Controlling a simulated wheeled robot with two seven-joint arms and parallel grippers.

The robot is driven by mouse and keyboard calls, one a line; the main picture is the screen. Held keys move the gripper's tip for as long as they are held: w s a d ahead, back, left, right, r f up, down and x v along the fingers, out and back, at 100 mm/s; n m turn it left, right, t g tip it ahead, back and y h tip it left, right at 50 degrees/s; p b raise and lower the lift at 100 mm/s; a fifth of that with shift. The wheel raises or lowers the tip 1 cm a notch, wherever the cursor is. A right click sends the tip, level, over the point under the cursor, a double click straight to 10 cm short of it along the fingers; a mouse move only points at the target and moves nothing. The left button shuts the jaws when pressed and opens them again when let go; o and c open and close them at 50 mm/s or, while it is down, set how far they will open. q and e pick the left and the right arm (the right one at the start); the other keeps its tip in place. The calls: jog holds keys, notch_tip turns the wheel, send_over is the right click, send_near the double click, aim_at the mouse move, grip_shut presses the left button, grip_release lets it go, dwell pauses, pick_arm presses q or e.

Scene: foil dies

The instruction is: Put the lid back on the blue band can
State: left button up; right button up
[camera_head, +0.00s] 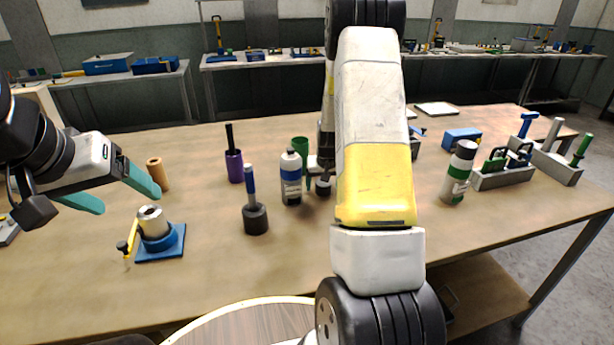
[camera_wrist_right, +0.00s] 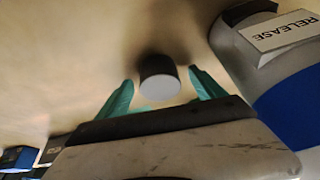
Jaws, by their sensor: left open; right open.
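The blue band can (camera_head: 291,180) stands upright on the table, with a pale body, a blue band and a narrow top. In the right wrist view its blue band (camera_wrist_right: 292,108) and a RELEASE label fill the right side. A small dark grey cylinder, which looks like the lid (camera_wrist_right: 160,78), is between the teal fingertips of my right gripper (camera_wrist_right: 160,84), with gaps on both sides. The lid (camera_head: 323,188) also shows just right of the can in the head view. My right arm hides most of that gripper. My left gripper (camera_head: 128,199) is open and empty at the left.
A blue-based fixture (camera_head: 160,245) with a yellow handle stands below my left gripper. A green band can (camera_head: 459,172) and tool trays (camera_head: 503,180) are at the right.

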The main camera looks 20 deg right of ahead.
jog(key=c, duration=1.4)
notch_tip(320, 180, up, 10)
jog(key=shift+r, duration=0.1)
